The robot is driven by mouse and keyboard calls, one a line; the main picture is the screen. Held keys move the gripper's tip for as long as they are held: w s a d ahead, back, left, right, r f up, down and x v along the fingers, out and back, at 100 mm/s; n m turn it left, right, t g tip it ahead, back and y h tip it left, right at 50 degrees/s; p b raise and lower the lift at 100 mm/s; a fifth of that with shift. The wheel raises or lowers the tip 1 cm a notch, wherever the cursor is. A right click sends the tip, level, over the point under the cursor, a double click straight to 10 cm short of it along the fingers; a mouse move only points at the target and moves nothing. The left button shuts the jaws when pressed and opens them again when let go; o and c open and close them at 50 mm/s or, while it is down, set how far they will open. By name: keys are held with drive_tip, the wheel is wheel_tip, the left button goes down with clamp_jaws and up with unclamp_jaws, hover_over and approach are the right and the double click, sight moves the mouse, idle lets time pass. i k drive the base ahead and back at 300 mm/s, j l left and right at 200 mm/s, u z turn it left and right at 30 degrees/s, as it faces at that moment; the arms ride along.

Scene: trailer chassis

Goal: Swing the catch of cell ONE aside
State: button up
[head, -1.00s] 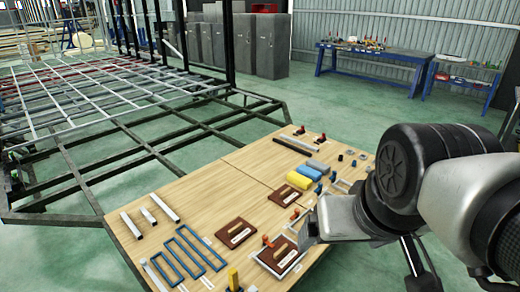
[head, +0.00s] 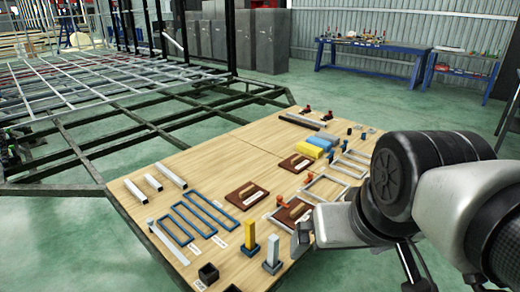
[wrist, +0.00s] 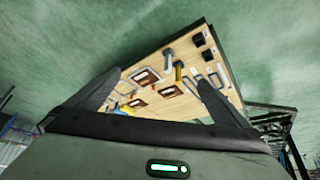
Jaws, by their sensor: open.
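Several cells lie on the wooden table (head: 130,220), but I cannot read which is labelled ONE. One grey frame (head: 270,217) with a brown block (head: 297,209) has an orange-topped catch (head: 280,200) at its back left. A second grey frame (head: 340,193) has an orange catch (head: 311,167) at its upper left. My gripper (head: 303,238) is open and empty at the table's right side, near the first frame's front. It hides part of that frame. In the wrist view my two open fingers (wrist: 159,78) frame the table at a distance.
Yellow (head: 246,249) and grey (head: 272,256) posts stand close to the left of my gripper. Blue frames (head: 180,236) and grey bars (head: 170,176) lie on the left half. A dark square cup (head: 208,273) is at the front edge. The trailer chassis (head: 90,130) stands behind.

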sight(278, 198)
drive_tip(key=i+l+u, duration=0.3)
drive_tip(key=l, duration=0.25)
drive_tip(key=i+l+u, duration=0.35)
drive_tip(key=l, duration=0.35)
drive_tip(key=i+l+u, duration=0.3)
drive_tip(key=l, duration=0.45)
drive_tip(key=i+l+u, duration=0.15)
drive_tip(key=l, duration=0.25)
